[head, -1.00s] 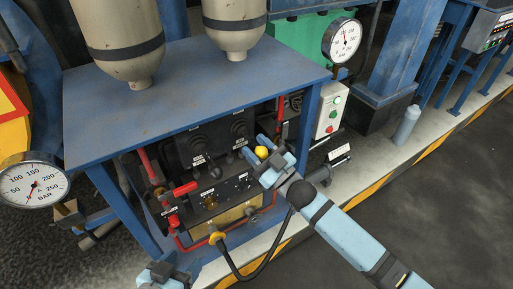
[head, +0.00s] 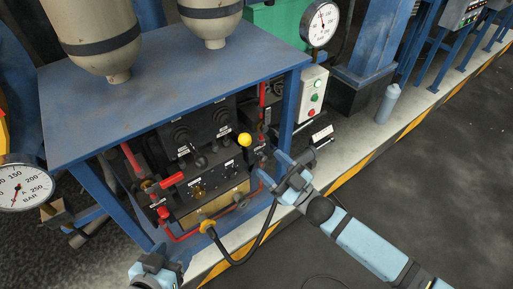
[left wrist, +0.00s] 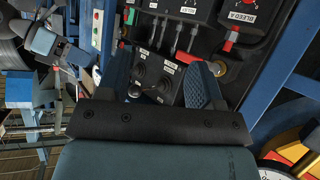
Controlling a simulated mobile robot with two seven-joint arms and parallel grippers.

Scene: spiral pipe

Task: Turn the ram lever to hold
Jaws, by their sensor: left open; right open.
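A lever with a yellow ball knob (head: 245,140) stands at the right of the control panel (head: 208,188) in the head view; I cannot read its position label, and I cannot tell whether it is the ram lever. My right gripper (head: 282,168) is open and empty, to the right of and below the yellow knob, apart from it. My left gripper (head: 158,258) is low in front of the bench. In the left wrist view the left gripper (left wrist: 163,80) is open, with the panel's dark round knobs (left wrist: 152,75) seen between its fingers.
The blue bench (head: 175,85) carries two beige tanks (head: 105,40) above the panel. A black hose (head: 262,235) hangs from the panel's front. A button box (head: 313,90) and a round gauge (head: 321,24) stand to the right.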

